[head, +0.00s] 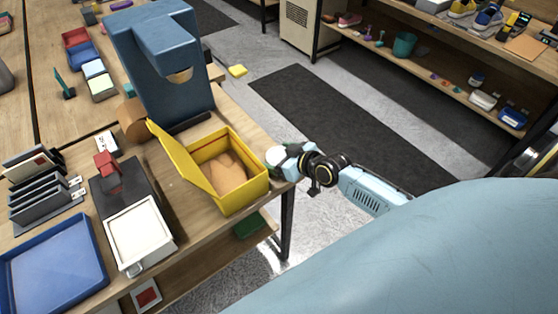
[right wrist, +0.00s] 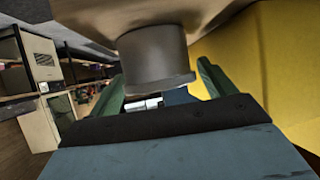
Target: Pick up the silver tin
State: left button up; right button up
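The silver tin (right wrist: 155,55) shows in the right wrist view as a grey cylinder with a wider rim, between the two green fingers of my right gripper (right wrist: 160,85). The fingers lie close along both sides of it; I cannot tell whether they press on it. In the head view the tin (head: 275,156) is a small pale round shape at the table's right edge, just right of the yellow box. My right gripper (head: 281,155) reaches it from the right and partly hides it. My left gripper is not in view.
The open yellow box (head: 262,186) stands right beside the tin, its lid tilted left. A blue machine (head: 160,60) stands behind it.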

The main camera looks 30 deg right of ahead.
jog(key=c, duration=0.7)
jog(key=shift+r, duration=0.1)
jog(key=shift+c, duration=0.2)
